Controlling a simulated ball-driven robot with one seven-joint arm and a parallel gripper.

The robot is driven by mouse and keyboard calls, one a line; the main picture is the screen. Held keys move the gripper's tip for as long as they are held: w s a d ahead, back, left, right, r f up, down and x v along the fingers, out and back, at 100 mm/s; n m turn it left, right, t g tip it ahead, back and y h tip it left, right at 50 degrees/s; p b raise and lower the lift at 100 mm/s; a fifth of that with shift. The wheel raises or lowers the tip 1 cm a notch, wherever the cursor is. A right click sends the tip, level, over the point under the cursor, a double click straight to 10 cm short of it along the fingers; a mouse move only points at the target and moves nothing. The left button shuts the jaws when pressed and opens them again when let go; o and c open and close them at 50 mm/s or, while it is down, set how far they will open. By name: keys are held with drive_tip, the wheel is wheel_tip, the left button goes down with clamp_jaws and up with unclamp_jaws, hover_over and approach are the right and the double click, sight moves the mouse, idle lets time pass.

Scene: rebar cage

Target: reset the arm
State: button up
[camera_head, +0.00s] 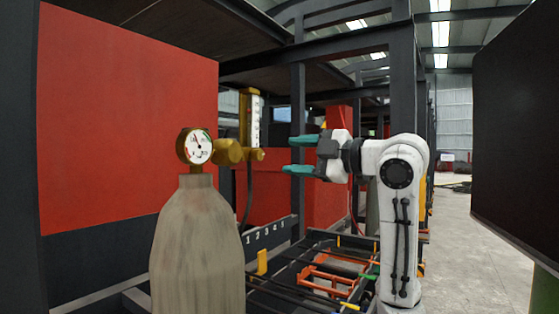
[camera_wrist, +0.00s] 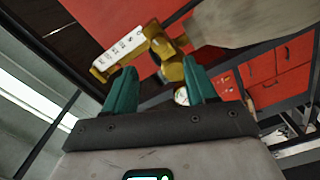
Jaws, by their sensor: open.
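My gripper (camera_head: 304,155) has teal fingers and is held out to the left from my white arm in the head view. Its fingers are apart with nothing between them. In the wrist view the two teal fingers (camera_wrist: 162,90) point toward a brass regulator (camera_wrist: 173,66), which appears beyond the fingertips. In the head view the brass regulator (camera_head: 228,152) with its round white gauge (camera_head: 197,147) sits on top of a grey gas cylinder (camera_head: 197,245), left of my gripper. A gap shows between the fingertips and the regulator.
A yellow-framed flow tube (camera_head: 251,122) rises from the regulator. A red panel (camera_head: 128,115) stands at left. Dark frames and a rack with bars (camera_head: 325,270) lie below and behind my gripper. A dark panel (camera_head: 515,130) stands at right. Open floor (camera_head: 480,240) shows between.

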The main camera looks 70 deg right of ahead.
drive_tip(key=shift+v, duration=1.1)
